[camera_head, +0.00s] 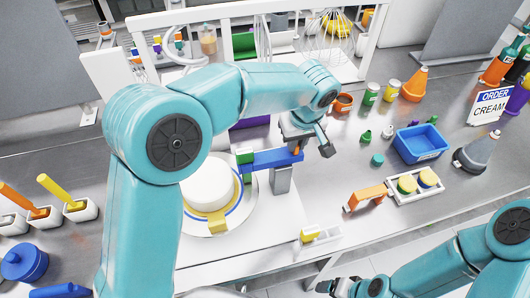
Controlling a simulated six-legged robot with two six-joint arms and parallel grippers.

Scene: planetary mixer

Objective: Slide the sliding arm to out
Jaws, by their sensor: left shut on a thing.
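The sliding arm, a blue bar (270,160), lies across a grey post (281,181). A green block (245,157) is at its left end, beside the white round cake shape (207,184). A small orange part shows at the bar's right end. My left gripper (311,146) is shut at that right end, on the sliding arm; its fingers partly hide the contact. My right gripper (338,286) is low at the bottom edge, away from the sliding arm, and its finger opening is unclear.
A white-and-blue turntable (233,214) sits under the cake. To the right are an orange handle-like piece (365,197), a white tray with yellow-topped pots (418,186) and a blue bin (421,143). A whisk (338,34) hangs behind.

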